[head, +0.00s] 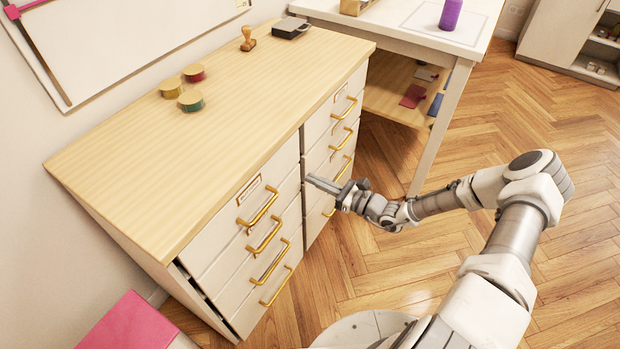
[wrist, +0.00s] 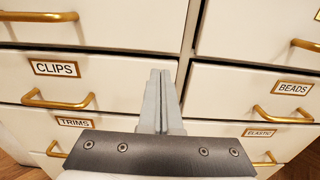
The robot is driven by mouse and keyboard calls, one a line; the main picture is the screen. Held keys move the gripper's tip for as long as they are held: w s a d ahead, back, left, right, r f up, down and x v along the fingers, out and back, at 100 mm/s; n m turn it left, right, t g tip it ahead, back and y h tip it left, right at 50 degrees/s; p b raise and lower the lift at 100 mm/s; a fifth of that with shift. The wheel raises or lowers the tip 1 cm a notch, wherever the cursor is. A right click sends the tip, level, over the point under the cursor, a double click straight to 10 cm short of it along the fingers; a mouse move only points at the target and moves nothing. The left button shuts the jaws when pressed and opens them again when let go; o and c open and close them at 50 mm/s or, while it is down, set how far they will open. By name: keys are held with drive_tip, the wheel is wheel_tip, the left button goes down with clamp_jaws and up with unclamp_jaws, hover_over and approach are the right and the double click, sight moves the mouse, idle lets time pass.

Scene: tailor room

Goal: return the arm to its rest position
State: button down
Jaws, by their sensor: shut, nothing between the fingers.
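My gripper (head: 322,184) is shut and empty in the head view. It points left toward the drawer fronts of the wooden-topped cabinet (head: 275,95), near the gap between its two drawer columns. My arm reaches in from the lower right, bent at the elbow. In the wrist view my gripper's closed fingers (wrist: 160,80) stand in front of the drawer labelled CLIPS (wrist: 110,78), near the divider. I cannot tell the exact distance to the fronts.
Brass handles (head: 264,236) stick out from the drawers. Three thread spools (head: 190,100), a stamp (head: 248,40) and a dark box (head: 290,28) stand on the cabinet top. A white table (head: 400,35) is behind. A pink-topped object (head: 130,325) is at lower left. The floor (head: 440,260) at right is clear.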

drive_tip(key=p+v, duration=0.1)
drive_tip(key=v, duration=0.9)
drive_tip(key=shift+d+r, duration=0.1)
